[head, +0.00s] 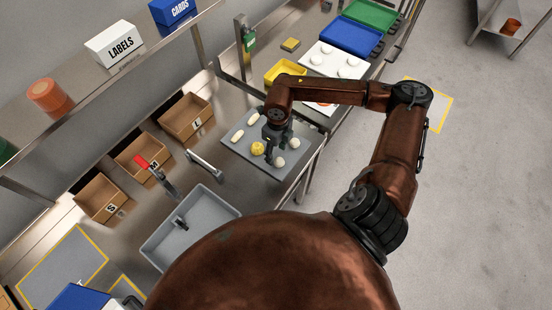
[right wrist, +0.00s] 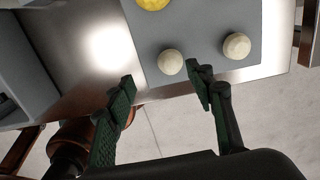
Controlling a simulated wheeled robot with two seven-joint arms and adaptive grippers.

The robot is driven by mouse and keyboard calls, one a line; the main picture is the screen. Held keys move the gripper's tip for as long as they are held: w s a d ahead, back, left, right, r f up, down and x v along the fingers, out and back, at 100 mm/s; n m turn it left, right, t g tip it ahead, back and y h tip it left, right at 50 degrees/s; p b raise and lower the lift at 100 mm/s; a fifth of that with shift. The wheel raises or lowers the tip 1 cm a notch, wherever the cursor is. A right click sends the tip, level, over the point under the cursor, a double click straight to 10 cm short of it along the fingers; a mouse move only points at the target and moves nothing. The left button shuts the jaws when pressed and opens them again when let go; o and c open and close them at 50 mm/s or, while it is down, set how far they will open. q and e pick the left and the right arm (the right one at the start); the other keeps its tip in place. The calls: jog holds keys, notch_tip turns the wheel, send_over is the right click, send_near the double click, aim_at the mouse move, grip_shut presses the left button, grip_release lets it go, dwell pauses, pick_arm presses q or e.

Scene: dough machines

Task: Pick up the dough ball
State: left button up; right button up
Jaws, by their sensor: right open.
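A grey board (head: 240,147) on the steel counter holds several pale dough pieces. Two round dough balls, a nearer one (head: 280,162) and another (head: 294,143), lie on its right side. Two longer pieces, one of them here (head: 238,133), lie on its left. A yellow lumpy ball (head: 258,148) sits beside my right gripper (head: 273,150). That gripper points down over the board, open and empty. In the right wrist view, one dough ball (right wrist: 171,62) appears just beyond the gap between the open fingertips (right wrist: 162,79); another (right wrist: 237,46) lies further right. My left gripper is out of view.
A grey sink basin (head: 190,228) and cardboard boxes (head: 185,117) are left of the board. Behind it are a yellow tray (head: 285,73), a white tray (head: 327,58) with dough balls and a blue crate (head: 350,36). Open floor (head: 470,170) lies to the right.

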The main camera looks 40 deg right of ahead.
aim_at(279, 160)
jog(key=shift+s+d+f, duration=0.1)
jog(key=shift+d+f, duration=0.25)
jog(key=shift+f, duration=0.35)
jog(key=shift+d+f, duration=0.35)
jog(key=shift+f, duration=0.3)
notch_tip(279, 160, down, 5)
jog(key=shift+p, duration=0.65)
jog(key=shift+c, duration=0.6)
jog(key=c, duration=1.1)
